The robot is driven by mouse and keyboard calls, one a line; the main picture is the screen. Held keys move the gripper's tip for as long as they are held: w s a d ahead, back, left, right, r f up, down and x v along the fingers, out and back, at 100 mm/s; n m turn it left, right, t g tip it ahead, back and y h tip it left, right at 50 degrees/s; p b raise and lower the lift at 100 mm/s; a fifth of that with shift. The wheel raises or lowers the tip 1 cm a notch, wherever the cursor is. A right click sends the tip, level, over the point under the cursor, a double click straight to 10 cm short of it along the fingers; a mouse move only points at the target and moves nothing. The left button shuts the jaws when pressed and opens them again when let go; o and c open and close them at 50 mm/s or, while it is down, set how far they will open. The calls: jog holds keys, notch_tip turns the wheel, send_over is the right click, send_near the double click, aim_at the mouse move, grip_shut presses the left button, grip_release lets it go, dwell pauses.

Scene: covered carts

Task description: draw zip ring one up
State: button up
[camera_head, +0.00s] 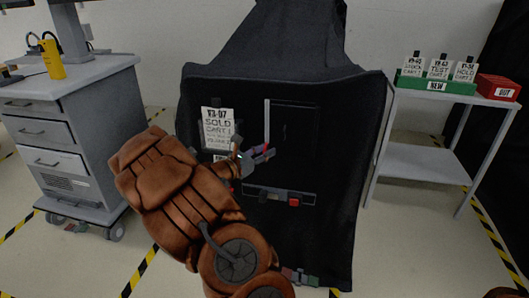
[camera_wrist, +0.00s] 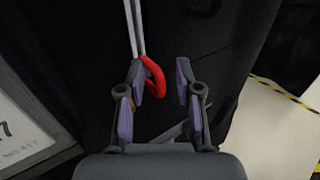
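A red zip ring (camera_wrist: 153,76) hangs at the lower end of a pale zip strip (camera_wrist: 135,28) on the black cart cover. In the wrist view my gripper (camera_wrist: 158,82) is open, with its two fingers apart. The ring lies between the fingertips, close to the left finger and well clear of the right one. Whether it touches the left finger I cannot tell. In the head view the pale strip (camera_head: 267,122) runs upright down the cover's front, and my gripper (camera_head: 262,156) is at its lower end. The ring is small and partly hidden there.
A panel with a red button (camera_head: 293,202) sits below. A drawer cabinet (camera_head: 75,140) stands left, and a table (camera_head: 425,163) with a green card holder (camera_head: 436,86) and red box (camera_head: 498,88) stands right.

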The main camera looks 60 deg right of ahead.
grip_shut()
dwell(0.7)
